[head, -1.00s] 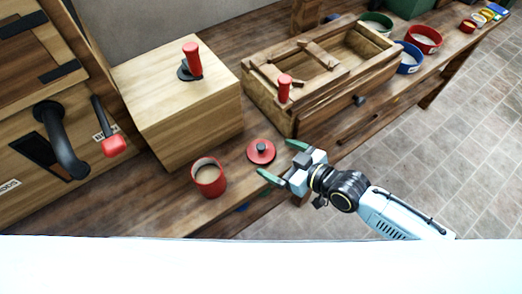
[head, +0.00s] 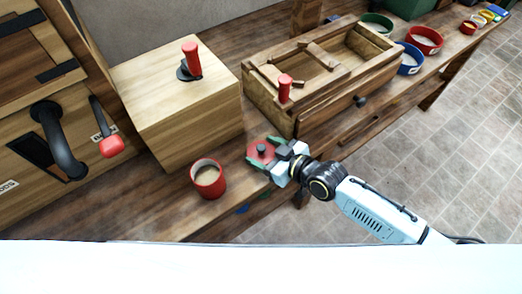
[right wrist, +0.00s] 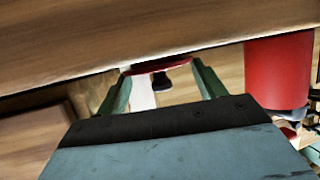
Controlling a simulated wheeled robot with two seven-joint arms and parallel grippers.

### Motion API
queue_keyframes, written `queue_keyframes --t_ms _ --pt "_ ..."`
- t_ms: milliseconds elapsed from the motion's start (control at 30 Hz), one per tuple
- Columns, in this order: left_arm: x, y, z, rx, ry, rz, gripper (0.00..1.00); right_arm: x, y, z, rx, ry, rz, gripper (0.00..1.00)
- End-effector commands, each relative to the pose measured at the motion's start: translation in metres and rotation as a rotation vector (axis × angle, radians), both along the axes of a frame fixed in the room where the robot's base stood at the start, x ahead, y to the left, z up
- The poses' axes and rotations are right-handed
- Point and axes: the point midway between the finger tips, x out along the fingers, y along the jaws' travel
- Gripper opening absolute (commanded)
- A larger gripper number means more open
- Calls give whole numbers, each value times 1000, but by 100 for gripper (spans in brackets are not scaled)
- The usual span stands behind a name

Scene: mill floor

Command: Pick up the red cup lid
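The red cup lid (head: 261,154), a flat disc with a dark knob, lies on the bench near its front edge. My right gripper (head: 260,150) is open, with its green fingers on either side of the lid. In the right wrist view, the lid's red rim (right wrist: 150,66) and dark knob show between the two spread fingers (right wrist: 161,68). I cannot tell whether the fingers touch the rim. The red cup (head: 210,182) stands upright to the left of the lid, with brownish contents; it also shows in the right wrist view (right wrist: 278,75). My left gripper is not in view.
A wooden box (head: 180,110) with a red-handled part on top stands behind the cup. A wooden drawer box (head: 290,115) stands behind the lid. A blue bowl (head: 409,62) and red bowl (head: 425,42) sit farther right. The tiled floor is clear at right.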

Motion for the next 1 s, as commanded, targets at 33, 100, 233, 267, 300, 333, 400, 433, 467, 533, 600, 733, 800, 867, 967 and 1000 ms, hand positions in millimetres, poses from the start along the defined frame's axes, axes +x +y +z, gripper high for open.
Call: queue_keyframes --t_ms 33,100,233,267,300,333,400,433,467,533,600,733,800,867,967,1000 --pt "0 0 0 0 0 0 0 0 0 0 0 0 0 51" --pt "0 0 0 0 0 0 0 0 0 0 1 -1 0 46" --pt "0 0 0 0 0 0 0 0 0 0 1 -1 0 46" --pt "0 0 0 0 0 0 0 0 0 0 1 -1 0 46" --pt "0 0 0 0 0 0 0 0 0 1 1 -1 0 46" --pt "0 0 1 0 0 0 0 0 0 2 1 -1 0 46" --pt "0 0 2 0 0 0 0 0 0 4 2 -1 0 46" --pt "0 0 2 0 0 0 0 0 0 6 2 -1 0 46" --pt "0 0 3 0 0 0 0 0 0 8 2 0 1 46" --pt "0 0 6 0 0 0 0 0 0 16 2 -1 1 46" --pt "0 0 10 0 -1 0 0 0 0 26 1 -2 0 46" --pt "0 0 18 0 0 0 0 0 0 53 3 -3 1 46" --pt "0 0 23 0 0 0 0 0 0 69 2 -3 0 46" --pt "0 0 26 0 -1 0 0 0 0 84 3 -3 1 46" --pt "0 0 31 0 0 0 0 0 0 107 2 -3 0 46" --pt "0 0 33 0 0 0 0 0 0 116 3 -5 1 46"
